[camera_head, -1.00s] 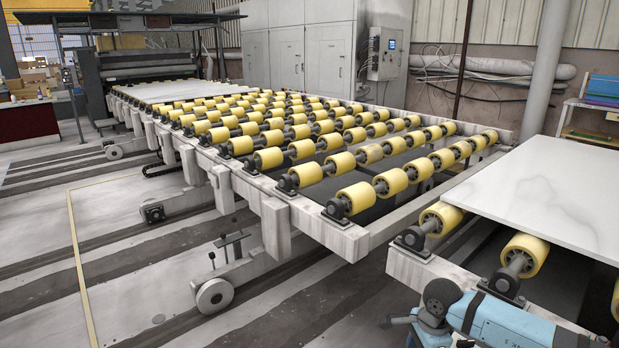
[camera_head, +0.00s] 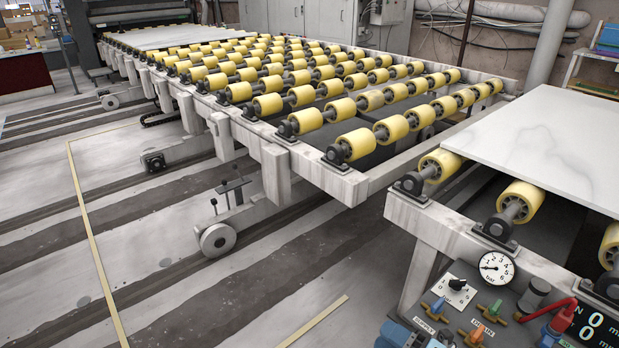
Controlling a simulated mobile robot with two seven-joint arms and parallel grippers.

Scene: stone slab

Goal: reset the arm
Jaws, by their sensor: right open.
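My left gripper is out of the view. A white stone slab (camera_head: 560,140) lies flat on yellow rollers at the right.
A control panel (camera_head: 465,300) with a gauge (camera_head: 496,268), knobs and a red hose stands at the bottom right. A long roller conveyor (camera_head: 345,187) runs to the back left. The striped floor (camera_head: 250,290) at the lower left is clear.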

